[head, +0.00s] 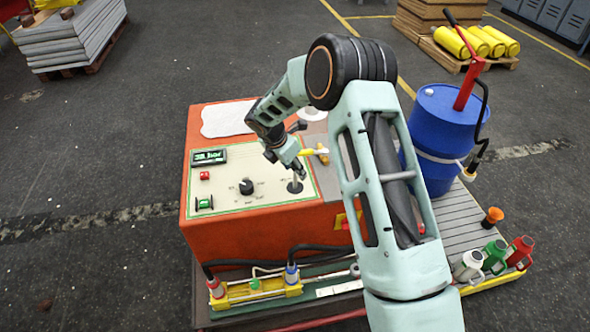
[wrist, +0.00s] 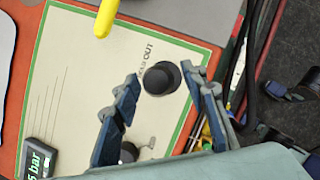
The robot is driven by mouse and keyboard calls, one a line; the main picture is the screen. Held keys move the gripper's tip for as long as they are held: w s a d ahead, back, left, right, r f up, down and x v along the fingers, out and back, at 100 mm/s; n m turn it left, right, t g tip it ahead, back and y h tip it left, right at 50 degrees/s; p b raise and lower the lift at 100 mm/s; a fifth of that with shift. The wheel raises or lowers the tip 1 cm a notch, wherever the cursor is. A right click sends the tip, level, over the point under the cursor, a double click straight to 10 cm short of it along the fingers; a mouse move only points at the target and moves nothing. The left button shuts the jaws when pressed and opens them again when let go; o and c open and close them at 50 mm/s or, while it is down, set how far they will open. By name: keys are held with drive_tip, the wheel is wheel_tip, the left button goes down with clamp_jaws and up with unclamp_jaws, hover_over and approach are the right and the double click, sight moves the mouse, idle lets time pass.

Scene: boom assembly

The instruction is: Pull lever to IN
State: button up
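The lever's round black knob (wrist: 161,78) is in the wrist view, beside the printed word OUT on the cream panel (wrist: 75,70). My gripper (wrist: 158,84) has its two blue-grey fingers apart, one on each side of the knob. A small gap shows on the left; on the right, contact cannot be told. In the head view my gripper (head: 297,172) points down at the lever's dark base (head: 294,187) at the panel's right side, hiding most of the lever. The word IN is not readable.
The orange machine (head: 262,232) also carries a rotary knob (head: 246,187), a lit display (head: 209,156), a red button (head: 205,175) and a green switch (head: 204,202). A yellow handle (head: 313,152) stands close by my gripper. A blue drum (head: 445,125) stands right.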

drive_tip(key=shift+w+d+f, duration=0.15)
drive_tip(key=shift+w+f, duration=0.05)
drive_tip(key=shift+f, duration=0.4)
clamp_jaws()
